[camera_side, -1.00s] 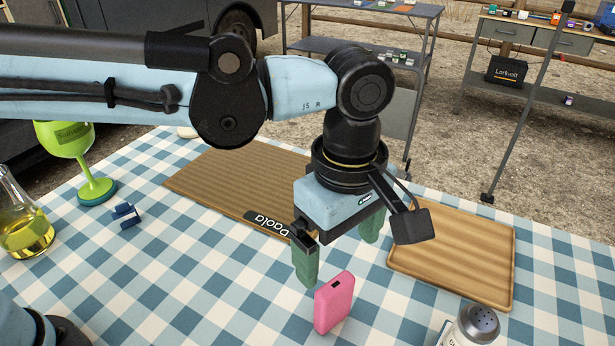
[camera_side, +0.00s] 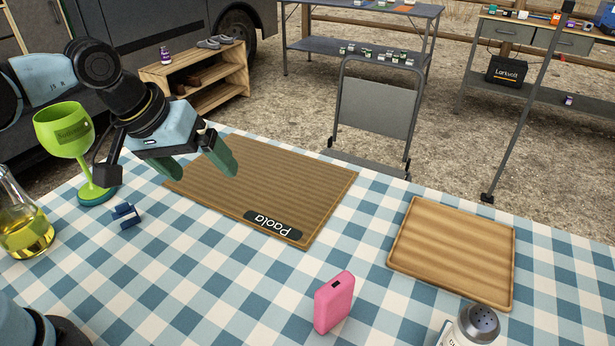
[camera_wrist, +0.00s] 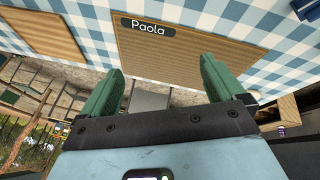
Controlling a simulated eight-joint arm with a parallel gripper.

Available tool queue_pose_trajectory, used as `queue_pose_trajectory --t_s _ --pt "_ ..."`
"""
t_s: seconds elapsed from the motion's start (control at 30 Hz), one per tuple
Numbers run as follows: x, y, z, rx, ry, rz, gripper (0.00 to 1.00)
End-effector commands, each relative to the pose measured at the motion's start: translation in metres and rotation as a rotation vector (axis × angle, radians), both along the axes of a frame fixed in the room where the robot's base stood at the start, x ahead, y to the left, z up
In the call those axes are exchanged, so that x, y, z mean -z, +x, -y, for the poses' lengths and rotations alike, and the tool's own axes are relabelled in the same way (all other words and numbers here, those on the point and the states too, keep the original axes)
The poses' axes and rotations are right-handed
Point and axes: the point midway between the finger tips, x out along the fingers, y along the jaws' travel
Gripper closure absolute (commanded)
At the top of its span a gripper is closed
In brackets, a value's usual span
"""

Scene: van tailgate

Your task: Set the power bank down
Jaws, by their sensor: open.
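The pink power bank (camera_side: 334,303) stands upright on its narrow end on the checked tablecloth, at the front middle of the side view. Nothing touches it. My gripper (camera_side: 205,172) is open and empty, up at the left over the far left part of the brown placemat marked "Paola" (camera_side: 300,205), well away from the power bank. In the wrist view my gripper (camera_wrist: 160,88) shows its two green fingers wide apart, with the placemat (camera_wrist: 190,62) beyond them. The power bank is not visible in the wrist view.
A wooden tray (camera_side: 455,287) lies at the right, with a shaker (camera_side: 477,325) in front of it. A green goblet (camera_side: 66,135), a flask of yellow liquid (camera_side: 22,235) and a small blue object (camera_side: 125,216) stand at the left. The cloth around the power bank is mostly clear.

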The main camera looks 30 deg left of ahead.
Motion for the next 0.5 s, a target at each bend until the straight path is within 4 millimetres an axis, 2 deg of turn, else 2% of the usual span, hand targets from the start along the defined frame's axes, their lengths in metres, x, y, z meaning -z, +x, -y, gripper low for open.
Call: queue_pose_trajectory --t_s 0.03,0.2,0.33,0.5 --pt "0.008 -0.007 -0.020 0.041 0.039 0.044 0.04" --pt "0.027 -0.023 -0.061 0.193 0.184 0.159 0.04" --pt "0.035 -0.029 -0.075 0.254 0.254 0.199 0.04" --pt "0.037 -0.031 -0.078 0.278 0.278 0.211 0.04"
